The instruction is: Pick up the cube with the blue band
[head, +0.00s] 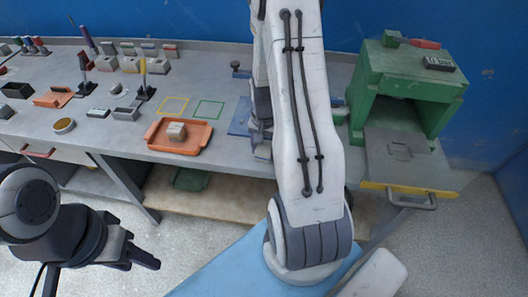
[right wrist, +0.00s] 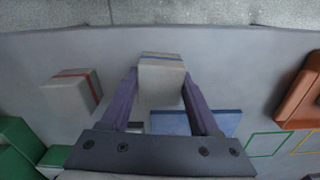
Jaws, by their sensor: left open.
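The cube with the blue band (right wrist: 162,80) is pale grey and sits between the two purple fingers of my right gripper (right wrist: 161,88) in the right wrist view. Both fingers appear to touch its sides. Whether it rests on the table is hard to tell. In the head view my right arm hides this cube and my right gripper. A similar pale cube with a red band (right wrist: 72,92) lies to the left in the right wrist view, apart from the fingers. My left gripper (head: 143,258) is empty, low at the left in front of the table.
An orange tray (head: 155,143) holds a pale block (head: 176,131). Yellow (head: 173,106) and green (head: 208,110) outlines lie behind it. A blue plate (right wrist: 182,123) is near my right gripper. A green box-shaped housing (head: 362,95) stands at right. Several small tools and blocks crowd the left.

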